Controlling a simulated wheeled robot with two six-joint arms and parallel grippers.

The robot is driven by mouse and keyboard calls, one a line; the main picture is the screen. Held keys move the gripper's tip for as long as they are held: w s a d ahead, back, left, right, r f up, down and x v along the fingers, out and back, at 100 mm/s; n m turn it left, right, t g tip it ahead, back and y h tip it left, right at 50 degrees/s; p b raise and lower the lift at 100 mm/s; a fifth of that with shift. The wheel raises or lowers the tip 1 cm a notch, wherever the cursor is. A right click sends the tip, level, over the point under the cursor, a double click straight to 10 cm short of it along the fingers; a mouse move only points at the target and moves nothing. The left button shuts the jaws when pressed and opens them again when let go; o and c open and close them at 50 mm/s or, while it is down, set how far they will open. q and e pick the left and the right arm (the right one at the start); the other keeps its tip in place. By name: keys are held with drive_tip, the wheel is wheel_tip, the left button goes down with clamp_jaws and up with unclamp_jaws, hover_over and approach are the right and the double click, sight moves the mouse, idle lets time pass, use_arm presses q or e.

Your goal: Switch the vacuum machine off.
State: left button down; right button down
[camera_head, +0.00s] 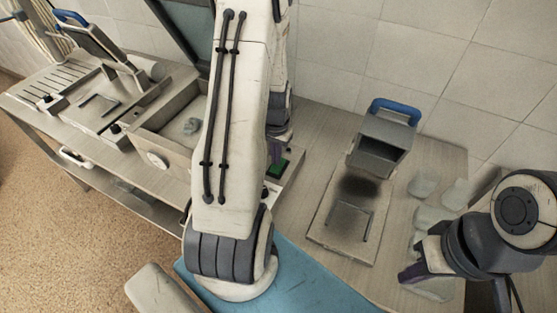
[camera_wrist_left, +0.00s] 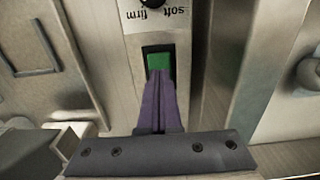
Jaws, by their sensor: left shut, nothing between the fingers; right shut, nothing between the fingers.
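The vacuum machine (camera_head: 147,124) is a metal box with its dark lid raised, partly hidden behind my left arm. Its green switch (camera_head: 278,168) sits on the panel at the machine's right side. In the left wrist view the green switch (camera_wrist_left: 159,60) is set in a black frame. My left gripper (camera_wrist_left: 159,76) is shut and empty, its purple fingertips overlapping the switch's lower edge; I cannot tell whether they touch. In the head view my left gripper (camera_head: 275,150) is mostly behind my arm. My right gripper (camera_head: 408,275) is shut and empty at the lower right.
A knob marked soft and firm (camera_wrist_left: 153,3) is beyond the switch. A press-like device with a blue handle (camera_head: 396,108) stands to the right. Several clear pieces (camera_head: 424,186) lie near my right gripper. Another blue-handled device (camera_head: 100,103) is at the left. A blue surface (camera_head: 310,285) is in front.

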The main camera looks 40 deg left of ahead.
sight(277, 167)
use_arm(q)
wheel_tip(277, 167, up, 5)
drive_tip(key=p, duration=0.4)
drive_tip(key=shift+r, duration=0.15)
idle(0.4)
drive_tip(key=s+d+r+m+b, duration=0.1)
drive_tip(key=d+r+m+b, duration=0.15)
drive_tip(key=d, duration=0.75)
drive_tip(key=d+r+m+b, duration=0.2)
drive_tip(key=d+r+b, duration=0.1)
drive_tip(key=d, duration=0.7)
drive_tip(key=s+d+r+m+b, duration=0.1)
drive_tip(key=s+d+m+b, duration=0.1)
drive_tip(key=s+d, duration=0.3)
drive_tip(key=s+d+r+m+h+b, duration=0.1)
drive_tip(key=s+d+m+b, duration=0.1)
drive_tip(key=s+d, duration=0.4)
drive_tip(key=s+m, duration=0.1)
drive_tip(key=s, duration=0.3)
drive_tip(key=shift+s+r, duration=0.2)
drive_tip(key=shift+r, duration=0.2)
